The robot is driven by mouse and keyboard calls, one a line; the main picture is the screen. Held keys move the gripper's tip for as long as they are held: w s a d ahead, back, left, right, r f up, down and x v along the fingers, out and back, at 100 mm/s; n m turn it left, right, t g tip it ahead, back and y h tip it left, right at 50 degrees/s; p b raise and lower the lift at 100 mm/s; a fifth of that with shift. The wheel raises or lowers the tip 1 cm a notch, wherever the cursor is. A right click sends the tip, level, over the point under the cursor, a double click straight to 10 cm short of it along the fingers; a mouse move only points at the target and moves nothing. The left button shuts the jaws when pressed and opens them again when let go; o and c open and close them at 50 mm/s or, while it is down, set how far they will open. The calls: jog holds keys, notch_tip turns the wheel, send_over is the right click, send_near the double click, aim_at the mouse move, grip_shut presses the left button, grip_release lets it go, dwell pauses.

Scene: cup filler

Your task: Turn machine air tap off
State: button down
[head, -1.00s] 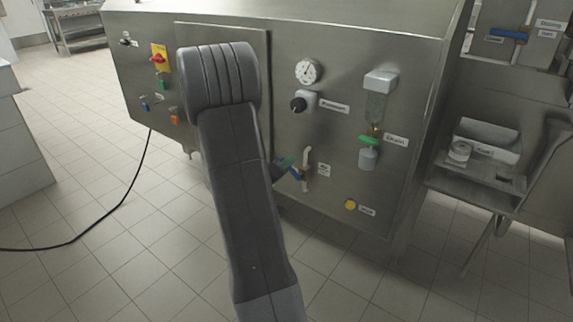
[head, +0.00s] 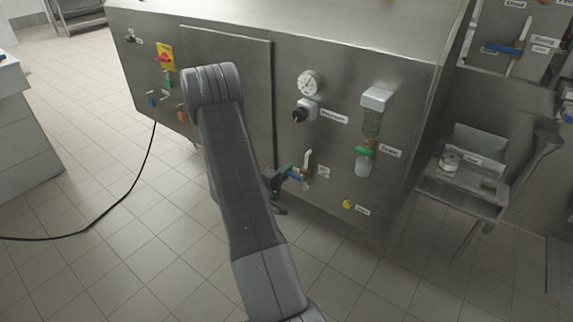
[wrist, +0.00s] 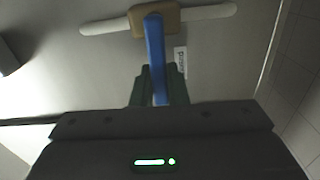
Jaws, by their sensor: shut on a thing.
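The air tap has a blue lever handle (wrist: 154,50) and a brass body with a pale pipe (wrist: 205,13) through it, mounted on the steel machine's front. In the wrist view the lever runs from the brass body down between the green fingertips of my gripper (wrist: 158,86), which is shut on it. In the head view the blue handle (head: 294,176) shows small beside the pipe (head: 307,168), and my gripper (head: 285,174) meets it from the left, partly hidden by my arm.
The machine front (head: 340,165) carries a pressure gauge (head: 309,84), a black knob (head: 300,114), a green-and-clear drain unit (head: 367,150) and a yellow button (head: 348,204). A red switch (head: 165,58) is at the left. A black cable (head: 130,190) lies on the tiled floor.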

jog(key=shift+f+n, duration=0.2)
jog(key=shift+n, duration=0.1)
jog(key=c, duration=1.4)
grip_release()
jog(key=shift+c, duration=0.2)
jog(key=shift+s+a, duration=0.1)
jog(key=p+v, duration=0.2)
jog(key=v, duration=1.1)
jog(key=shift+s, duration=0.25)
jog(key=shift+a, duration=0.1)
jog(key=b+x, duration=0.1)
jog(key=x, duration=1.3)
jog(key=shift+a+b, duration=0.1)
jog(key=shift+b, duration=0.25)
jog(key=shift+s, duration=0.1)
